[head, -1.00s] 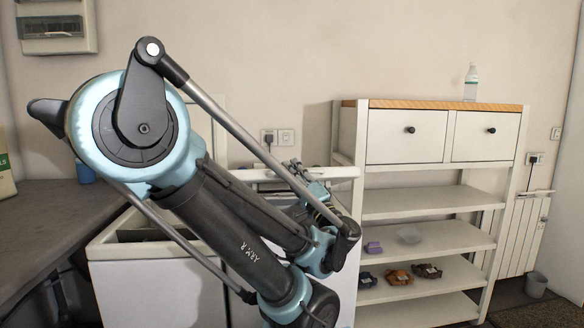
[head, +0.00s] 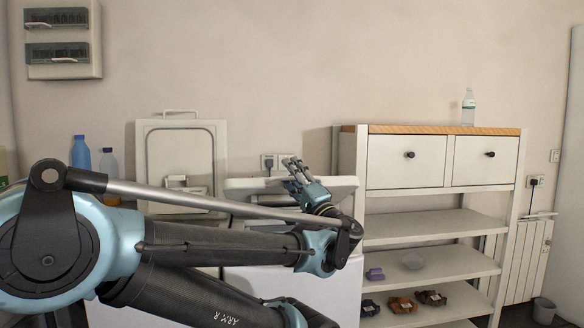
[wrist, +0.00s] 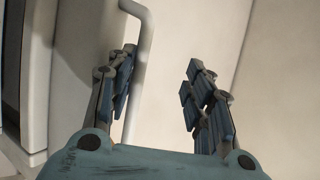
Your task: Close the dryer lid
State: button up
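Two white top-loading machines stand by the wall; no label shows which is the dryer. The left machine's lid (head: 205,142) stands upright, its inner side facing me, with a thin bar handle on top. The right machine's lid (head: 342,187) shows as a pale slab, apparently low and near level; my arm hides whether it is fully down. My gripper (head: 293,164) is above this slab. In the wrist view my gripper (wrist: 157,85) is open, its fingers apart. A pale bent bar handle (wrist: 139,75) shows between them, closer to the left finger; contact is unclear.
A white shelf unit (head: 435,231) with drawers and a bottle (head: 468,107) on top stands at the right.

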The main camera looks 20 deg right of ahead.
jog(key=o, duration=0.6)
jog(key=shift+r, duration=1.55)
jog(key=shift+o, duration=0.2)
